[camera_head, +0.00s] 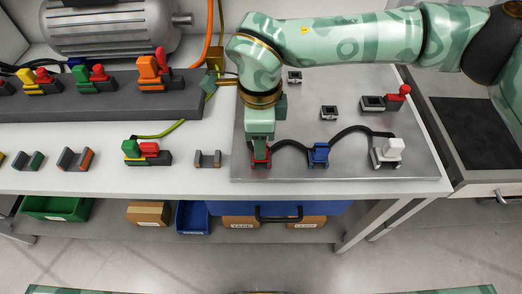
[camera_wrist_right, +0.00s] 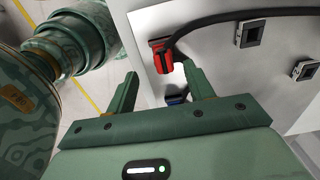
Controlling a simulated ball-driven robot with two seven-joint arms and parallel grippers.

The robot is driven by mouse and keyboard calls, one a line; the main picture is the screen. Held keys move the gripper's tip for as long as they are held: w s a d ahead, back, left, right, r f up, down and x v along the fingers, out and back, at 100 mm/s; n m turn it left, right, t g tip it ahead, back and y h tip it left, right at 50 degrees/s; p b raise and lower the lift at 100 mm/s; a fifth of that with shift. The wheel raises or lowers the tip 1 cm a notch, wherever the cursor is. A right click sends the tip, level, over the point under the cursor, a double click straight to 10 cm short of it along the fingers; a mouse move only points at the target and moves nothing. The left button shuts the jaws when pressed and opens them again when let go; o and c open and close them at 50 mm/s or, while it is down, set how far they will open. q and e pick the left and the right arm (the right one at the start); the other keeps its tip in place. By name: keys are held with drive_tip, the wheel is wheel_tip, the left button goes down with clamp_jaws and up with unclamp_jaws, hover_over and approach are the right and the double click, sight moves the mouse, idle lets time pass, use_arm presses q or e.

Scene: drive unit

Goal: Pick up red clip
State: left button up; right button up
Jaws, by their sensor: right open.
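A red clip (camera_head: 261,158) sits near the front left corner of the metal plate (camera_head: 330,165), at one end of a black cable (camera_head: 345,134). My right gripper (camera_head: 261,148) points down right over it and hides its upper part. In the right wrist view the red clip (camera_wrist_right: 160,60) shows just beyond and between the two fingertips. The right gripper (camera_wrist_right: 160,72) is open there, with a gap between its fingers; contact with the clip cannot be told. My left gripper is not in view.
The cable runs on to a blue clip (camera_head: 319,154) and a white clip (camera_head: 389,152). A black block with a red part (camera_head: 397,93) and small black sockets (camera_head: 329,112) stand behind. A grey rack (camera_head: 100,97) with colored clips and a motor (camera_head: 110,25) are left.

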drive_tip(key=shift+f, duration=0.6)
drive_tip(key=f, duration=0.3)
drive_tip(key=f+b, duration=0.1)
drive_tip(key=shift+w+d+f, duration=0.1)
drive_tip(key=shift+w+f, duration=0.1)
drive_tip(key=shift+w, duration=0.1)
drive_tip(key=shift+r, duration=0.1)
clamp_jaws()
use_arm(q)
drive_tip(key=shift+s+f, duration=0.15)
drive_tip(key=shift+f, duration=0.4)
